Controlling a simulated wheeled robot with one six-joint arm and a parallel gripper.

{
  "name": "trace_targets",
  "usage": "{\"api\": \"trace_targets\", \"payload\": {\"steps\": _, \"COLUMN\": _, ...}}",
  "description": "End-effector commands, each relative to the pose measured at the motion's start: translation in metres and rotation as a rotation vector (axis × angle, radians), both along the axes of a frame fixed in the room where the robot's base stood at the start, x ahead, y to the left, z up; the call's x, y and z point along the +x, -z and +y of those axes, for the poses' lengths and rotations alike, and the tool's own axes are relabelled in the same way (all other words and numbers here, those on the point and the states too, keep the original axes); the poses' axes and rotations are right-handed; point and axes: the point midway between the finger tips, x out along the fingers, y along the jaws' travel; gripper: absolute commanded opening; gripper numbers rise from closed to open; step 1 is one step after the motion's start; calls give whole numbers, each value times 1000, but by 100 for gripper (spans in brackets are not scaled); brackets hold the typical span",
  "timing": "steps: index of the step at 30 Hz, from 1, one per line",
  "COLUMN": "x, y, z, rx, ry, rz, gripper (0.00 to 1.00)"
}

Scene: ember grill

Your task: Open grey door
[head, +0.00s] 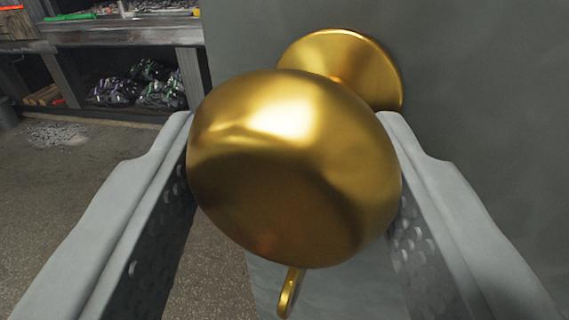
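A large, shiny gold knob (295,165) fills the middle of the head view. Its round gold base plate (345,62) sits on the grey door (490,90), which covers the right side of the view. My gripper (287,118) has one grey finger on each side of the knob. The knob fills the space between the fingers, and no clear gap shows on either side. Whether the fingers press on it cannot be told. A small gold piece (289,292) shows below the knob; the knob hides its upper end.
The door's left edge runs down the middle left. Beyond it is a bare speckled floor (50,220). At the back left stands a wooden counter (110,35) with dark bags (150,85) on a lower shelf. A pale patch of debris (57,134) lies on the floor.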

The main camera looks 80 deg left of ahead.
Motion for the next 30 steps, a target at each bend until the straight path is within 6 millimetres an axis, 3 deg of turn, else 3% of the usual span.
{"api": "trace_targets", "payload": {"steps": 10, "x": 0, "y": -3, "z": 0, "rx": 1, "ry": 0, "rz": -5, "gripper": 5}}
{"api": "trace_targets", "payload": {"steps": 11, "x": 0, "y": -3, "z": 0, "rx": 1, "ry": 0, "rz": -5, "gripper": 48}}
{"api": "trace_targets", "payload": {"steps": 14, "x": 0, "y": -2, "z": 0, "rx": 1, "ry": 0, "rz": -4, "gripper": 66}}
{"api": "trace_targets", "payload": {"steps": 24, "x": 0, "y": -1, "z": -2, "rx": 0, "ry": 0, "rz": -2, "gripper": 66}}
{"api": "trace_targets", "payload": {"steps": 30, "x": -4, "y": -1, "z": -19, "rx": 0, "ry": 3, "rz": -2, "gripper": 66}}
